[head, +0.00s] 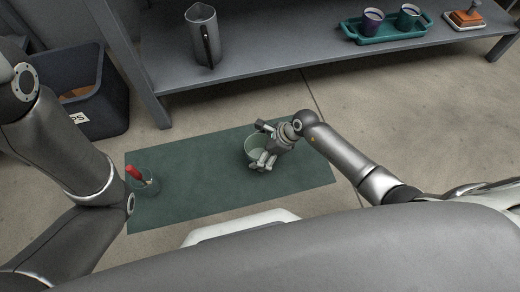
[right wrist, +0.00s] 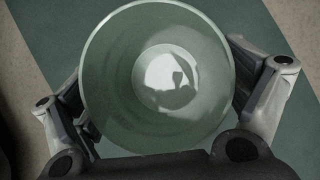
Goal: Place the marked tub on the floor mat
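The tub (head: 250,147) is a pale green round bowl with an open top, over the right half of the dark green floor mat (head: 200,175). I cannot tell whether its base touches the mat. My right gripper (head: 263,146) is at the tub, its fingers on opposite sides. In the right wrist view the tub (right wrist: 155,120) looks empty, and the fingers (right wrist: 160,100) lie close against its outer wall on both sides. No mark shows on the visible part of the tub. My left arm is at the left of the head view; its gripper is out of view.
A clear cup with a red item (head: 134,173) stands at the mat's left end. A dark bin (head: 95,95) is at the left. Behind, a grey shelf (head: 280,68) holds a metal pitcher (head: 201,38) and a teal tray (head: 385,36) with two cups. Bare floor lies right of the mat.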

